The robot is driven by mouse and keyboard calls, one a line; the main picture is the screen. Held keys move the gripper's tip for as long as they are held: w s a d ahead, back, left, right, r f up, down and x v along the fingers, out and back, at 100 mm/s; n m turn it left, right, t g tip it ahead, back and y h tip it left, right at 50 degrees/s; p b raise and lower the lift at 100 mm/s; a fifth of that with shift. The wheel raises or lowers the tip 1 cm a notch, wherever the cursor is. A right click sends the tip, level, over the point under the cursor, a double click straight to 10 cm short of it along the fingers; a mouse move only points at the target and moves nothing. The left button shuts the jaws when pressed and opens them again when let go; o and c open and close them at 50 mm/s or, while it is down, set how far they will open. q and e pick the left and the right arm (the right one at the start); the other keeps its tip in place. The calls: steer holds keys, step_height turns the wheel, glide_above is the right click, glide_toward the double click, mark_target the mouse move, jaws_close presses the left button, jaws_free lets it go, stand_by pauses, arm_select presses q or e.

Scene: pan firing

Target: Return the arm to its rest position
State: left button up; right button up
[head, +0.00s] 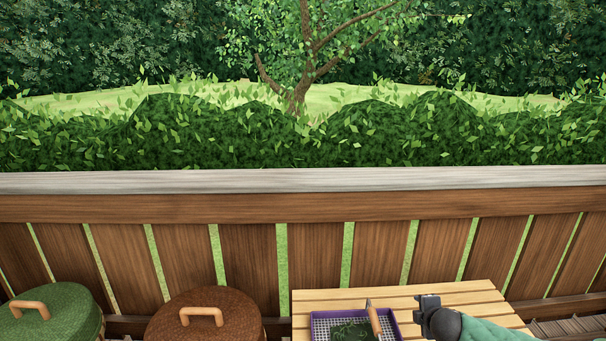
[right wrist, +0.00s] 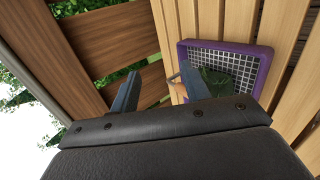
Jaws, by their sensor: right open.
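My right gripper (head: 428,303) is above the right part of the slatted wooden table (head: 460,293), to the right of the purple tray. In the right wrist view its two fingers (right wrist: 160,86) are apart with nothing between them. The purple tray (head: 394,332) has a mesh bottom and holds dark green leafy matter (head: 352,331); the tray also shows in the right wrist view (right wrist: 268,62). A tool with a wooden handle (head: 374,319) stands at the tray's edge. My left gripper is out of view.
A green round lidded container (head: 62,303) and a brown one (head: 235,312) stand left of the table. A wooden fence (head: 180,208) with a pale top rail runs behind, with hedges (head: 200,135) beyond. The table's back strip is bare.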

steer(key=s+a+r+m+h, duration=0.1)
steer(key=s+a+r+m, duration=0.2)
steer(key=a+r+m, duration=0.4)
steer(key=s+a+m+g, duration=0.2)
steer(key=s+a+m, duration=0.1)
steer(key=s+a, duration=0.6)
steer(key=s+a+f+m+g+y, duration=0.1)
steer(key=s+f, duration=0.4)
steer(key=s, duration=0.6)
steer(key=s+a+f+m+g+y, duration=0.1)
steer(key=s+f+m+g, duration=0.2)
steer(key=s, duration=0.8)
steer(key=s+a+f+m+g, duration=0.1)
steer(key=s+f+m+g, duration=0.1)
steer(key=s+f, duration=0.6)
steer(key=s+g, duration=0.1)
steer(key=s, duration=0.2)
steer(key=shift+s+a+y, duration=0.15)
steer(key=shift+s+y, duration=0.25)
